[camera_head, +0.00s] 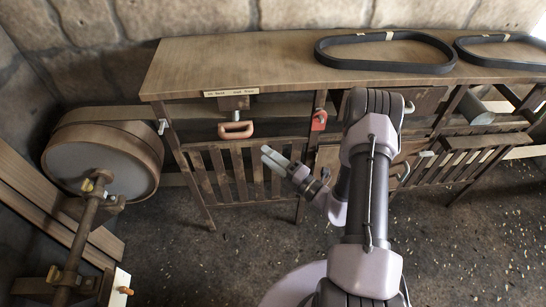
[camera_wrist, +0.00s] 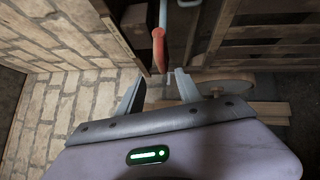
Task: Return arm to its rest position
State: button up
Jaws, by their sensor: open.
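My arm rises from the bottom of the head view, bends at the top, and folds down toward the bench front. My gripper (camera_head: 268,156) points up and left in front of the bench's slatted lower front. It also shows in the wrist view (camera_wrist: 158,82), with its two fingers apart and nothing between them. An orange-red handle (camera_wrist: 160,45) is just beyond the fingertips in the wrist view; whether it touches them I cannot tell. In the head view an orange handle (camera_head: 236,130) hangs under the bench's front edge, apart from the gripper.
A wooden bench (camera_head: 240,65) carries two black belts (camera_head: 385,67) (camera_head: 500,62). A red part (camera_head: 319,120) hangs on its front. A large drum wheel (camera_head: 100,165) and a shaft with fittings (camera_head: 80,240) stand at left.

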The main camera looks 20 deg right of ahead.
jog(key=shift+v, duration=0.75)
jog(key=shift+a, duration=0.1)
jog(key=s+a+r+n+g+y, duration=0.4)
jog(key=a+r+n+g, duration=0.35)
jog(key=n, duration=0.25)
jog(key=s+a+r+n+g+y, duration=0.35)
jog(key=a+r+n+g, duration=0.35)
jog(key=a+r+n, duration=0.25)
jog(key=s+r+n+g+h, duration=0.25)
jog(key=s+n+h, duration=0.65)
jog(key=s+n, duration=0.55)
jog(key=d+r+n+t+h, duration=0.4)
jog(key=d+n+t+h, duration=0.1)
jog(key=n, duration=0.3)
jog(key=shift+s+d+r+n, duration=0.2)
jog(key=shift+r+n, duration=0.1)
jog(key=shift+r, duration=0.1)
